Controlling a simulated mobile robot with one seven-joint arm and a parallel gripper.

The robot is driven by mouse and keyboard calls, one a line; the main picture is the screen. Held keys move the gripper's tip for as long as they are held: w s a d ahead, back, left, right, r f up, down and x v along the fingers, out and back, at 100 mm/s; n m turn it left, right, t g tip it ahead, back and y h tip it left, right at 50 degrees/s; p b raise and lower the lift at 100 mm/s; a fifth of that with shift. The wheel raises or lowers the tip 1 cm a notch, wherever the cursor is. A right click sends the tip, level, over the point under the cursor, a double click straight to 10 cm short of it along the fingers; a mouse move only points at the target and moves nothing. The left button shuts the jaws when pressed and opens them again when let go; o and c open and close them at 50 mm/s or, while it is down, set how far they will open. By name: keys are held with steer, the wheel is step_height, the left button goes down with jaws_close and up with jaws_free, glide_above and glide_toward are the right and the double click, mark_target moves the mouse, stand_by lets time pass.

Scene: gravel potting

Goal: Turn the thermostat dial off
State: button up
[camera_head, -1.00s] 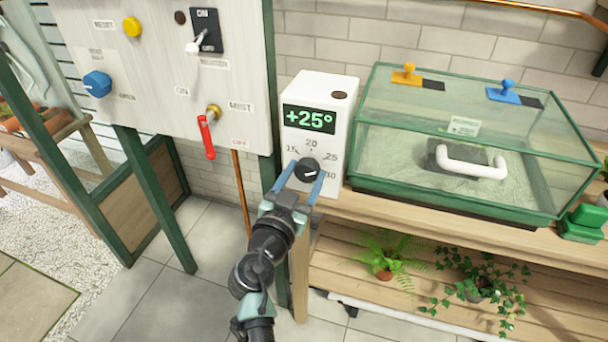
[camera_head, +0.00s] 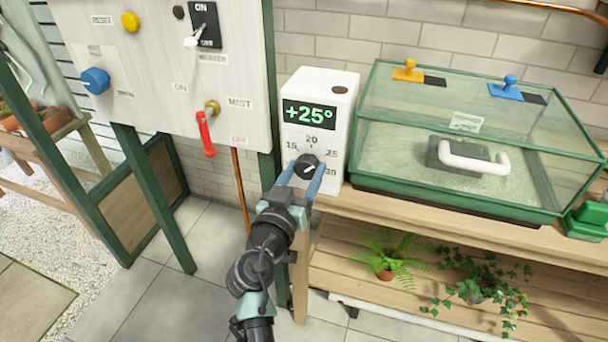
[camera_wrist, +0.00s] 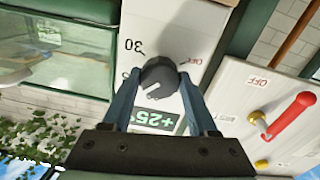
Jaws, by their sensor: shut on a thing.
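The thermostat (camera_head: 340,105) is a white box with a green "+25°" display (camera_head: 309,115). Its black dial (camera_head: 307,166) sits low on the front, among the marks 15, 20, 25 and 30. My gripper (camera_head: 306,181) is shut on the dial, one blue finger on each side.
A control panel (camera_head: 150,75) with a red MIST lever (camera_head: 206,134), blue knob (camera_head: 95,81) and heater switch stands to the left. A green-framed glass case (camera_head: 400,190) is close on the right on a wooden bench. Potted plants (camera_head: 390,255) sit on the shelf below.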

steer(key=n, duration=0.4)
steer(key=shift+f+n+b, duration=0.1)
steer(key=shift+n+b, duration=0.2)
steer(key=n, duration=0.3)
steer(key=shift+n, duration=0.4)
steer(key=n+p, duration=0.1)
steer(key=n, duration=0.3)
steer(key=shift+n+p, duration=0.3)
steer(key=n+p, duration=0.1)
steer(key=n, duration=0.2)
steer(key=shift+n, duration=0.4)
steer(key=n+p, duration=0.2)
steer(key=n, duration=0.2)
steer(key=shift+n, duration=0.3)
steer(key=n+p, duration=0.2)
steer(key=n, duration=0.1)
steer(key=shift+d+n, duration=0.1)
steer(key=shift+n, duration=0.3)
steer(key=n+p, duration=0.2)
steer(key=n, duration=0.2)
steer(key=shift+y+p, duration=0.3)
steer(key=shift+p, duration=0.05)
steer(key=shift+n+p, duration=0.8)
steer(key=shift+n, duration=1.3)
